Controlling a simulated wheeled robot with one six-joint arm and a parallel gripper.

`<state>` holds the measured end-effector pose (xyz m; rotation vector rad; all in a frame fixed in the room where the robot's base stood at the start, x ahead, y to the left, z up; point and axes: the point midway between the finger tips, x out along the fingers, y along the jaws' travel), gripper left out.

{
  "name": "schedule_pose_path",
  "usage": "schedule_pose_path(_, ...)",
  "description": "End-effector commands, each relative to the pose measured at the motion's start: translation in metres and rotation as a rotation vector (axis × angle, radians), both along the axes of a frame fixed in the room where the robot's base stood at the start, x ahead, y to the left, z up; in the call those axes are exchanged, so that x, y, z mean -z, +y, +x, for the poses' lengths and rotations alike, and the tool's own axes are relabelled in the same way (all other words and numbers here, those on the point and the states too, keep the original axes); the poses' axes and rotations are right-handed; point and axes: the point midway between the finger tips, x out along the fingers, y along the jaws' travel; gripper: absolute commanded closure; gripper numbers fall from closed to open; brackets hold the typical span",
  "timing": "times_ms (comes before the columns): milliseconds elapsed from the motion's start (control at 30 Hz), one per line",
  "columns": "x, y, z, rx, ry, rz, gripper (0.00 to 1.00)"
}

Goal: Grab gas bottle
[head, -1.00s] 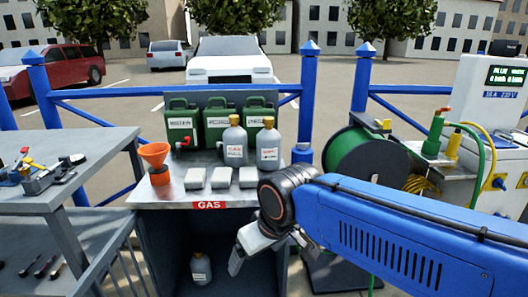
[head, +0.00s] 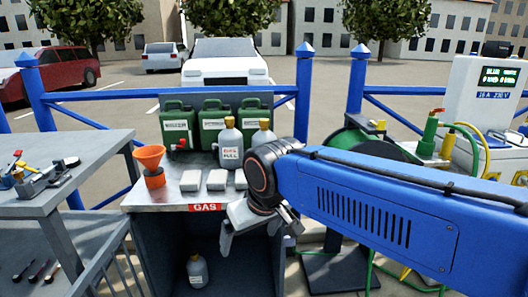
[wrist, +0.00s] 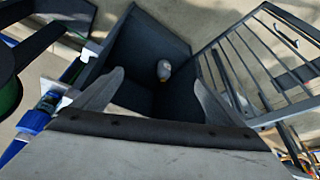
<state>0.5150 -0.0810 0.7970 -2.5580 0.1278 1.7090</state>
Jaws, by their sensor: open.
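A grey gas bottle (head: 197,272) with a pale label stands low inside the dark locker (head: 165,240) under the GAS sign (head: 205,208). In the wrist view the bottle (wrist: 164,70) shows from above, beyond my fingers and roughly between them. My gripper (head: 260,232) is open and empty in front of the locker's upper right, above and apart from the low bottle.
A grey workbench with railing (head: 105,255) borders the locker on the left. A green hose reel (head: 350,140) stands on the right. The locker front is open.

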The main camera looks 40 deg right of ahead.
Motion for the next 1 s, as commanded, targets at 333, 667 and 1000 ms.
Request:
schedule_pose_path(333, -0.107, -0.048, 0.093, 0.379, 0.048, 0.014, 0.08)
schedule_pose_path(667, -0.187, -0.107, 0.179, 0.773, 0.055, 0.011, 0.08)
schedule_pose_path(1000, -0.243, -0.17, 0.251, 1.161, 0.022, 0.0, 0.08)
